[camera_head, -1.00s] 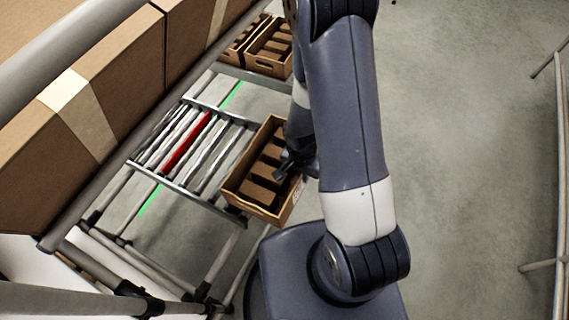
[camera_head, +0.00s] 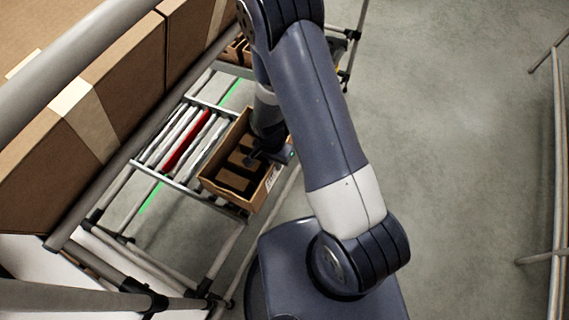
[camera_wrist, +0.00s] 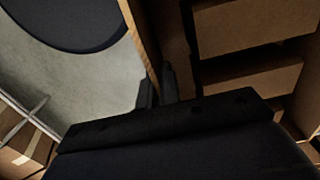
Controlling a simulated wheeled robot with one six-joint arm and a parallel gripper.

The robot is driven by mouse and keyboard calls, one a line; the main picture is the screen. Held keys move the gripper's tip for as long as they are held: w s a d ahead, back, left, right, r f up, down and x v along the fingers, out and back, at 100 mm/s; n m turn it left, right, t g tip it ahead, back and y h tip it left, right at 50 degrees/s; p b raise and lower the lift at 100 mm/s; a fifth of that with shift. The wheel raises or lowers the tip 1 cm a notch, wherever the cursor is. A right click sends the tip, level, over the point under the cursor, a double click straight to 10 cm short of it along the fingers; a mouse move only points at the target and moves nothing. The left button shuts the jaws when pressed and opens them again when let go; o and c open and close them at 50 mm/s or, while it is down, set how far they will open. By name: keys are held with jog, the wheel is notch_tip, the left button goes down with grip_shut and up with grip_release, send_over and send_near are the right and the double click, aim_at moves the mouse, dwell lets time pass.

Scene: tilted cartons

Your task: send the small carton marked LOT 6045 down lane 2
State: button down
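An open brown carton (camera_head: 219,193) with several brown blocks inside sits at the right end of the short roller section (camera_head: 185,145). A pale label (camera_head: 272,176) shows on its right side, too small to read, so I cannot confirm LOT 6045. My gripper (camera_head: 268,158) is at the carton's right wall. In the wrist view, dark fingers (camera_wrist: 158,90) lie on either side of the thin carton wall (camera_wrist: 136,30), close together on it. The wall's lower part is hidden by my gripper. No lane number is legible.
One roller is red (camera_head: 187,140); green strips (camera_head: 152,198) mark the frame beside the rollers. Other small cartons (camera_head: 236,48) stand at the back, partly behind my arm. Large brown boxes (camera_head: 125,75) line the left behind a grey rail. Open floor (camera_head: 450,130) lies right.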

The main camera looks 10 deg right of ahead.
aim_at(268, 165)
jog(key=shift+w+a+f, duration=0.1)
jog(key=shift+w+a, duration=0.2)
jog(key=shift+a, duration=0.1)
jog(key=shift+w+a+f, duration=0.25)
jog(key=shift+w+a, duration=0.5)
jog(key=shift+a, duration=0.25)
jog(key=shift+f+b, duration=0.55)
jog(key=shift+f, duration=0.1)
jog(key=shift+s+d+f+b, duration=0.1)
jog(key=shift+d+f+b, duration=0.1)
jog(key=shift+f+b, duration=0.9)
jog(key=shift+b, duration=0.2)
